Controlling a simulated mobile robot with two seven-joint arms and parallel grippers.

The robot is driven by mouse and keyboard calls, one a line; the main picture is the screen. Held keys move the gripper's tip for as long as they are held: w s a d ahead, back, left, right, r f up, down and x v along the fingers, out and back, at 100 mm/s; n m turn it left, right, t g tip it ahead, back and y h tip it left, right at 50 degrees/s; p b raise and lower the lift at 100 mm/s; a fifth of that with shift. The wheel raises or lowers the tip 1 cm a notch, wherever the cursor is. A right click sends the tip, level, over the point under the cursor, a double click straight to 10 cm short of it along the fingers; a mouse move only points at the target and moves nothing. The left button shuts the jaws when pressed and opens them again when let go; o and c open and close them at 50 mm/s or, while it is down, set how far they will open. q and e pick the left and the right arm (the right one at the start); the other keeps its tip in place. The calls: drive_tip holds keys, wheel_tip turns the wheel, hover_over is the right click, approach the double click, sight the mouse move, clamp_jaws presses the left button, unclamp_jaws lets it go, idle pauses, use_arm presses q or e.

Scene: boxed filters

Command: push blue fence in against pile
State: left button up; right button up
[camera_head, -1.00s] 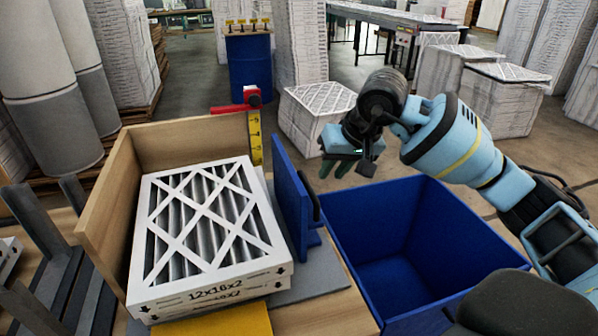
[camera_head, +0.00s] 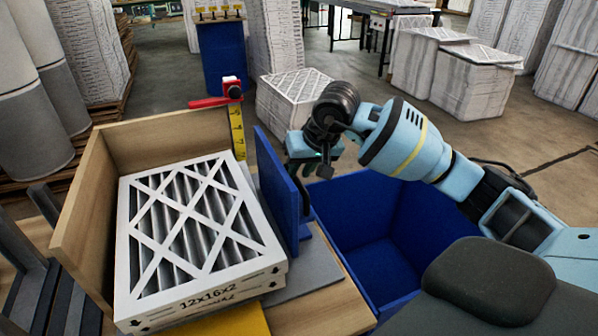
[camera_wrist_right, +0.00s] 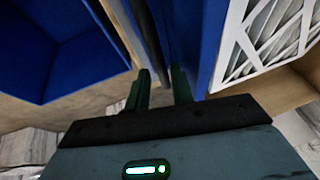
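The blue fence (camera_head: 275,190) stands upright on the right of the filter pile (camera_head: 200,230), with a narrow gap between them. It carries a black handle (camera_head: 305,200) on its right face. My right gripper (camera_head: 318,168) is just right of the fence, near the handle's top. In the right wrist view its two fingers (camera_wrist_right: 163,88) are apart, with nothing clearly held, close to the blue fence (camera_wrist_right: 187,35). Contact cannot be told. My left gripper is out of view.
A wooden stop (camera_head: 85,215) walls the pile's left and back. An open blue bin (camera_head: 410,225) stands right of the fence. A grey mat (camera_head: 310,270) shows below the fence.

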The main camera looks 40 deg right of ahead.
drive_tip(key=shift+x, duration=0.75)
clamp_jaws()
drive_tip(key=w+a, duration=0.1)
drive_tip(key=a, duration=0.6)
drive_tip(key=shift+w+a, duration=0.35)
drive_tip(key=shift+w, duration=0.05)
unclamp_jaws()
drive_tip(key=shift+a, duration=0.15)
